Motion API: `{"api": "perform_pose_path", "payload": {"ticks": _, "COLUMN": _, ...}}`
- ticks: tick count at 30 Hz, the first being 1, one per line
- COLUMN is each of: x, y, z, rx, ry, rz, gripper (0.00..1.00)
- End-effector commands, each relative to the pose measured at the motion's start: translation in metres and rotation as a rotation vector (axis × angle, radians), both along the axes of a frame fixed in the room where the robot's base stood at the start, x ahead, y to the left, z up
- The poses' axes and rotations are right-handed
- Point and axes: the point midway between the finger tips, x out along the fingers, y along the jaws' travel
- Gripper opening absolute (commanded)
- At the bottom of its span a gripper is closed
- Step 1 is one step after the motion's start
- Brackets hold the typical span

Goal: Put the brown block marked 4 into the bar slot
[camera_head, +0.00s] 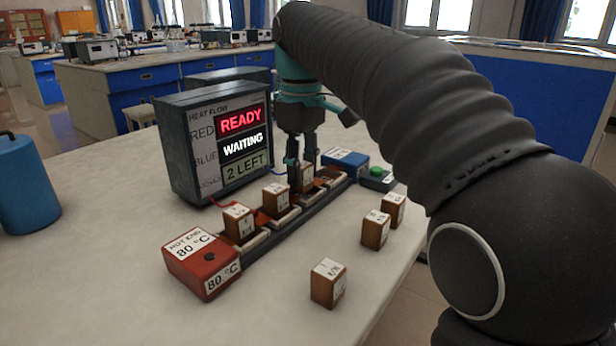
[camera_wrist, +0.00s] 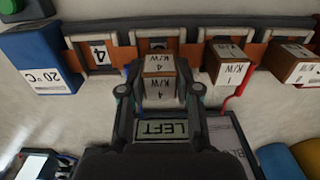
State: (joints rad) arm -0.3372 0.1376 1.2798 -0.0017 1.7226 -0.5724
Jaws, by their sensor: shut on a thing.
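My gripper (camera_head: 303,160) points down over the bar (camera_head: 258,238) and is shut on the brown block marked 4 (camera_wrist: 159,78). In the wrist view the block, with white "4 K/W" labels, is upright between both fingertips. It partly covers one slot of the bar (camera_wrist: 130,60); whether it touches the bar I cannot tell. To its left in the wrist view is an empty slot marked 4 (camera_wrist: 101,53), beside the blue 20 °C end. Two brown blocks (camera_head: 238,222) and (camera_head: 276,198) sit in slots towards the red end.
A red 80 °C hot-end box (camera_head: 201,266) and a blue box (camera_head: 345,160) end the bar. Loose blocks (camera_head: 328,284), (camera_head: 376,231) and (camera_head: 394,208) stand in front. The display box (camera_head: 215,135) behind reads READY, WAITING, 2 LEFT. A green button box (camera_head: 377,178) is right.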

Motion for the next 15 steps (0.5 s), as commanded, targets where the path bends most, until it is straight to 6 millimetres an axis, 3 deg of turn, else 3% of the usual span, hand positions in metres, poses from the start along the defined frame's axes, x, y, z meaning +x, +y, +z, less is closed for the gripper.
{"api": "perform_pose_path", "payload": {"ticks": 3, "x": -0.0003, "y": -0.0005, "z": -0.0115, "rx": -0.001, "ry": 0.001, "rz": 0.0, "gripper": 0.0}}
{"api": "perform_pose_path", "payload": {"ticks": 15, "x": 0.0003, "y": -0.0008, "z": -0.0153, "rx": 0.0, "ry": 0.0, "rz": -0.001, "gripper": 0.0}}
